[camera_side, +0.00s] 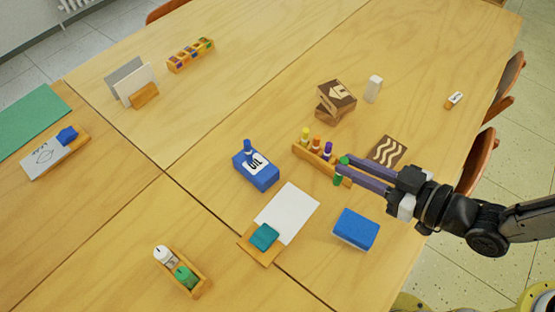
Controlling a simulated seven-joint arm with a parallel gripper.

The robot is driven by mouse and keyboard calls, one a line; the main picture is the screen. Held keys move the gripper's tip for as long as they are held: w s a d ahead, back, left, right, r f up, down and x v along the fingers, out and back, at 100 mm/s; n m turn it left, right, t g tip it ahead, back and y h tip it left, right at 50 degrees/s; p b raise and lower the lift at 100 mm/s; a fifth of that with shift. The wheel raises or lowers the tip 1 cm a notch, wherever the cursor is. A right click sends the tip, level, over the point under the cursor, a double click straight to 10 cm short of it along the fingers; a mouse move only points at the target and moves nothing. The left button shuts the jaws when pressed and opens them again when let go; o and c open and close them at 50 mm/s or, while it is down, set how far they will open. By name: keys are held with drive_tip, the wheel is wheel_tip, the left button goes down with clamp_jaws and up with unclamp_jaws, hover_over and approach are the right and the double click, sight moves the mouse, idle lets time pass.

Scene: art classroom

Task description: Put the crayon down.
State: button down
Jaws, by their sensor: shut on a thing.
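My gripper (341,169) reaches in from the right and is shut on a green crayon (338,181). Green shows just above and below the fingertips; the middle of the crayon is hidden by them. The crayon looks roughly upright, at the right end of a narrow wooden holder (300,151).
Nearby are a blue box (262,177) at left, a blue sponge (356,229) below, a brown wave-patterned block (387,151) at right and stacked brown blocks (336,98) behind. White paper (290,208) lies at lower left.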

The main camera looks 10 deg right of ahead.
drive_tip(key=w+a+r+n+g+y, duration=0.1)
drive_tip(key=w+a+r+n, duration=0.15)
drive_tip(key=a, duration=0.25)
hover_over(263, 173)
drive_tip(key=shift+m, duration=0.45)
drive_tip(key=shift+f, duration=6.35)
drive_tip(key=shift+f, duration=0.1)
drive_tip(key=c, duration=0.8)
unclamp_jaws()
